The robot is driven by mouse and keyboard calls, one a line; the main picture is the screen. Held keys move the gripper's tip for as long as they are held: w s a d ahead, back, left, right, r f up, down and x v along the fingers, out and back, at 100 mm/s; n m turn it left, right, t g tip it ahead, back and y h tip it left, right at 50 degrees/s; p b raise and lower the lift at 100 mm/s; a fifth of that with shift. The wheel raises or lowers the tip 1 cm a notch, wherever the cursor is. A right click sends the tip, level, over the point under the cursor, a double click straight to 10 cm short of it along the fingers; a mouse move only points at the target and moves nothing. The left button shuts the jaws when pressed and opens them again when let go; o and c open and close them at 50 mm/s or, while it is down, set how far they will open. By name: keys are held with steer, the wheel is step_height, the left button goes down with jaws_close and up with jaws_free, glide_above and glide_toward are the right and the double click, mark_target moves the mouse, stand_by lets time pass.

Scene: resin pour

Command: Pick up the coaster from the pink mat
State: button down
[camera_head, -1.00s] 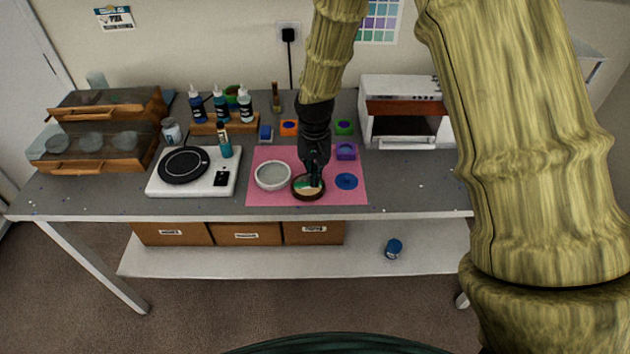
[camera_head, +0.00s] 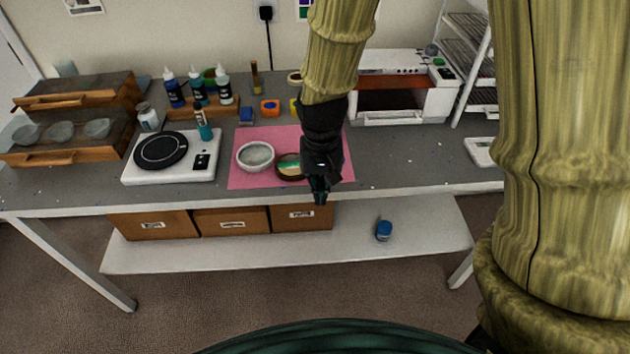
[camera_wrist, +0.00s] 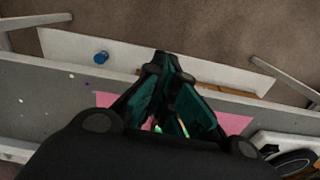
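The coaster appears to be the round brown-rimmed disc (camera_head: 287,168), cream and green inside, lying on the pink mat (camera_head: 268,138) beside a pale bowl (camera_head: 255,156). My gripper (camera_head: 320,197) points down to the right of the disc, over the mat's front edge, and my wrist covers the disc's right side. In the wrist view my gripper's dark teal fingers (camera_wrist: 161,62) converge and their tips look together, with nothing seen held. A strip of the mat (camera_wrist: 104,99) shows beside them. Cream and green glimpses between the fingers may be the disc.
A white hot plate (camera_head: 172,157) stands left of the mat, with bottles on a wooden rack (camera_head: 205,110) behind. A white oven-like box (camera_head: 400,85) stands back right. A blue can (camera_head: 383,230) is on the lower shelf. The worktop right of the mat is mostly clear.

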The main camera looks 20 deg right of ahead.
steer(key=shift+s, duration=0.25)
steer(key=shift+c, duration=2.2)
jaws_free()
steer(key=shift+r, duration=0.1)
